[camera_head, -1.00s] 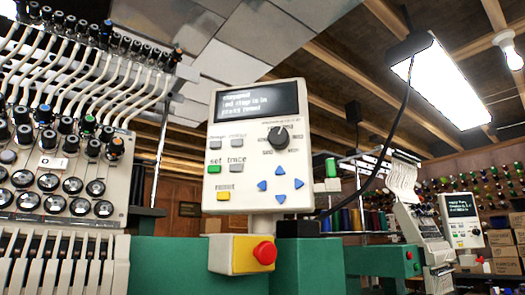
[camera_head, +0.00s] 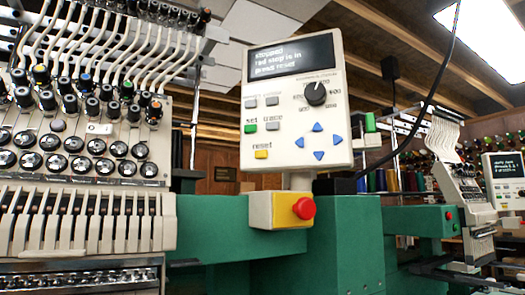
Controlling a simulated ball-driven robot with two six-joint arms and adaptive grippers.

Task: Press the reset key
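The control panel (camera_head: 335,125) is a pale upright box on a green machine body, right of centre in the head view. Its yellow reset key (camera_head: 261,154) sits at the lower left of the panel face, below the word "reset". The dark screen (camera_head: 291,58) reads "stopped", "red stop is in", "press reset". A red round stop button (camera_head: 304,208) sticks out of a yellow and white box (camera_head: 270,210) below the panel. From this view I cannot tell whether the stop button is pushed in. Neither of my grippers is in view.
An embroidery head with many thread guides (camera_head: 85,150) fills the left side. The green machine body (camera_head: 345,240) stands below the panel. A second machine with its own panel (camera_head: 507,180) is at the right. A black cable (camera_head: 425,105) hangs on the right of the main panel.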

